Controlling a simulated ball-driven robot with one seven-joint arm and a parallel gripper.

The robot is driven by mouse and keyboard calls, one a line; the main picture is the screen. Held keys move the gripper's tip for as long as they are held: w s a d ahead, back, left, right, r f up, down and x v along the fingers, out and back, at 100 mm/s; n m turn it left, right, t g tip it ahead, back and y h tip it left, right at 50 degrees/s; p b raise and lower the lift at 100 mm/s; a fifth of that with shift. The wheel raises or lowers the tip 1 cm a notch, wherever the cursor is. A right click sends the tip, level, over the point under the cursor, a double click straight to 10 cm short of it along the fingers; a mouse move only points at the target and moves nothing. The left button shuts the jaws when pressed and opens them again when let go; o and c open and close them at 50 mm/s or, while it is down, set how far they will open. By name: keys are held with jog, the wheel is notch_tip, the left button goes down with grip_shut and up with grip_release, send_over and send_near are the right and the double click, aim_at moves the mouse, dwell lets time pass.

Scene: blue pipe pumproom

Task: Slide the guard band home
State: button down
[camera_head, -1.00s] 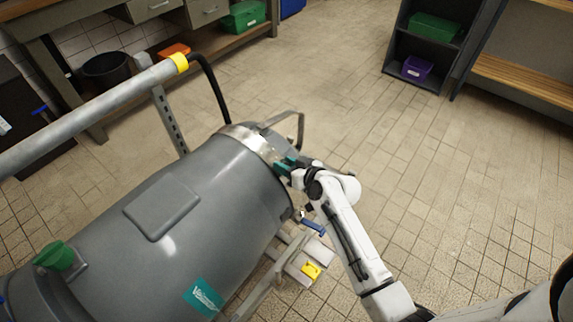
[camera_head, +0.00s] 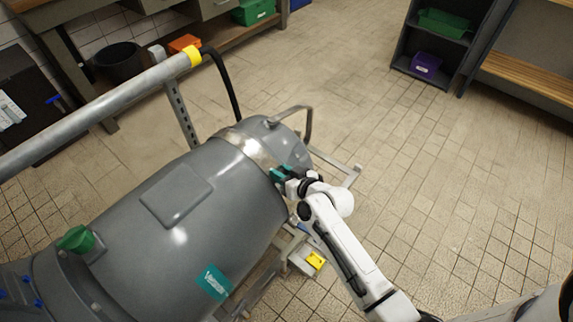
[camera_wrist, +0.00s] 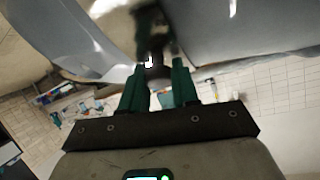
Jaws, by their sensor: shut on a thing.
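The guard band (camera_head: 243,147) is a shiny metal ring around the far end of a large grey drum-shaped machine (camera_head: 215,185). A rounded grey end section (camera_head: 287,148) shows beyond the band. My gripper (camera_head: 278,174), with green fingers, is at the band's right side. In the wrist view my gripper (camera_wrist: 157,85) has its fingers closed around a dark, blurred piece (camera_wrist: 157,72) in front of the band. How that piece joins the band is too blurred to tell. The band's underside is hidden.
A grey handrail (camera_head: 110,105) with a yellow collar runs at left. A metal loop bracket (camera_head: 300,115) rises beyond the band. The machine's frame (camera_head: 345,172) carries a yellow block (camera_head: 316,260) below my arm. The tiled floor at right is clear up to the shelf (camera_head: 430,60).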

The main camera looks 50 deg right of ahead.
jog(key=shift+w+a+r, duration=0.2)
jog(key=c, duration=0.8)
grip_release()
jog(key=shift+a, duration=0.1)
jog(key=shift+s, duration=0.2)
jog(key=v, duration=1)
jog(key=shift+s+r+p, duration=0.1)
jog(key=shift+s+p, duration=0.1)
jog(key=shift+p, duration=0.2)
